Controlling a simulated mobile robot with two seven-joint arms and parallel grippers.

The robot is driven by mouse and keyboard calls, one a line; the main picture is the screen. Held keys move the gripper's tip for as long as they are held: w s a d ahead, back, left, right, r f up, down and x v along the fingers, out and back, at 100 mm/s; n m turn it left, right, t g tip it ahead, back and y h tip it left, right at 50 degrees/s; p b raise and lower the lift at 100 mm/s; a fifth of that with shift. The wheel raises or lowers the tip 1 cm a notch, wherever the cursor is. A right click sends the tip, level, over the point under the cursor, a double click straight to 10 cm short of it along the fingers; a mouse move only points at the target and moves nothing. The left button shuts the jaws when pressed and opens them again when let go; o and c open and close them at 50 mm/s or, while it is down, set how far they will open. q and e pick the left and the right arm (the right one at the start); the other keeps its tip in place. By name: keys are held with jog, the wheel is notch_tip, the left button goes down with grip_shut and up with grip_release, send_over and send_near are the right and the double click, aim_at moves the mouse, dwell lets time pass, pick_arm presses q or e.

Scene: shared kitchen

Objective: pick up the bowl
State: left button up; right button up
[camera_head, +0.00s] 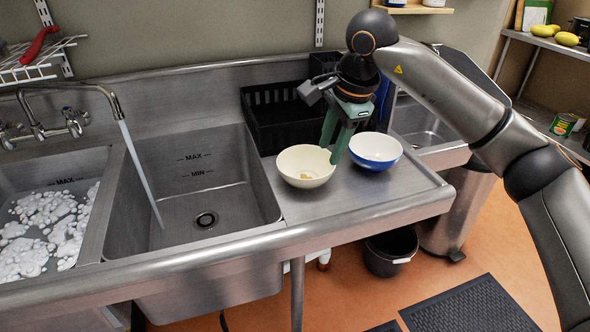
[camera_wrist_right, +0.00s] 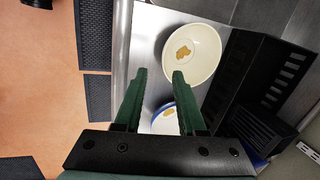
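A cream bowl (camera_head: 306,166) with a small brown patch inside stands on the steel drainboard (camera_head: 390,195), right of the sink basin. A blue bowl (camera_head: 376,151), white inside, stands just to its right. My right gripper (camera_head: 332,152) points down with its fingers in front of the gap between the bowls in the head view. In the right wrist view its two green fingers (camera_wrist_right: 159,78) are apart with nothing between them. There, the cream bowl (camera_wrist_right: 192,54) lies beyond the fingertips, and the blue bowl (camera_wrist_right: 164,120) shows partly between the fingers. My left gripper is not in view.
A black crate (camera_head: 275,112) stands behind the bowls. To the left are an empty basin (camera_head: 190,200) under a running faucet (camera_head: 75,95) and a basin with foam (camera_head: 45,225). The front of the drainboard is clear. A black bucket (camera_head: 391,250) stands on the floor.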

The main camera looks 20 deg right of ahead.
jog(key=shift+h, duration=0.3)
jog(key=shift+w+d+x, duration=0.1)
jog(key=shift+w+x, duration=0.05)
jog(key=shift+x, duration=1.8)
jog(key=shift+w+d+x, duration=0.1)
jog(key=shift+w+x, duration=0.05)
jog(key=shift+x, duration=1.8)
jog(key=shift+w+x, duration=0.15)
jog(key=shift+x, duration=1.8)
jog(key=shift+r, duration=0.1)
grip_shut()
